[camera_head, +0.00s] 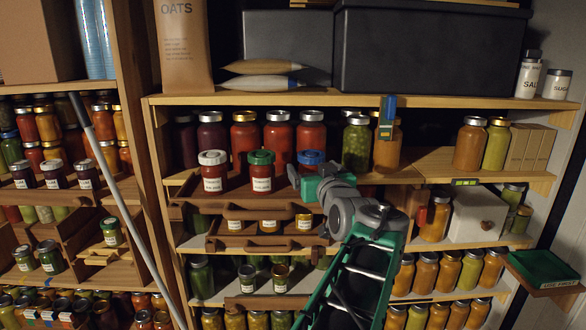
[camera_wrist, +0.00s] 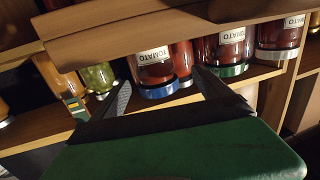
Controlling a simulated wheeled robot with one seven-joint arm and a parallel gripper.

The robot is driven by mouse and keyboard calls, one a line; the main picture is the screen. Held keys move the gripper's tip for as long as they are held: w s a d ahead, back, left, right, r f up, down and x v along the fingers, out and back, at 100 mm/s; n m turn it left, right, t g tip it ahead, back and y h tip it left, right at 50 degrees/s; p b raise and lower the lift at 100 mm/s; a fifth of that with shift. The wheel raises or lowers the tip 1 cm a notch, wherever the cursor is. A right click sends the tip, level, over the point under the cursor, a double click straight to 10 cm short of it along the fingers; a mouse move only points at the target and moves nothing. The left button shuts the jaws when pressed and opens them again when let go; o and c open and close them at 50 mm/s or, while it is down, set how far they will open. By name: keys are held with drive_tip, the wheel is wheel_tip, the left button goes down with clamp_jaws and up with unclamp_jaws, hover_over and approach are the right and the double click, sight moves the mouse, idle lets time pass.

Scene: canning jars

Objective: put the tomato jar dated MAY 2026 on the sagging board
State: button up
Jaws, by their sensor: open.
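Three tomato jars stand in a row on a brown tray (camera_head: 182,190) on the upper shelf. One has a white lid (camera_head: 212,158), one a green lid (camera_head: 261,158), one a blue lid (camera_head: 311,157). In the wrist view, which looks upside down, labels on the blue-lidded jar (camera_wrist: 155,68) and green-lidded jar (camera_wrist: 230,50) read TOMATO; dates are too small to read. My gripper (camera_wrist: 163,95) is open, its fingers on either side of the blue-lidded jar, not closed on it. In the head view my gripper (camera_head: 306,180) covers that jar's lower part. The board at right (camera_head: 430,163) seems to slope; I cannot be sure it sags.
Orange and yellow-green jars (camera_head: 470,145) stand at the right on that board, with bare wood to their left. A small spirit level (camera_head: 465,182) is at its front edge. A pole (camera_head: 120,205) leans at left.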

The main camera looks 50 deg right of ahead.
drive_tip(key=p+x, duration=0.1)
drive_tip(key=x, duration=0.2)
drive_tip(key=p+x, duration=0.1)
drive_tip(key=x, duration=0.3)
drive_tip(key=shift+d+p, duration=0.3)
drive_tip(key=shift+d, duration=0.2)
clamp_jaws()
drive_tip(key=shift+r, duration=0.15)
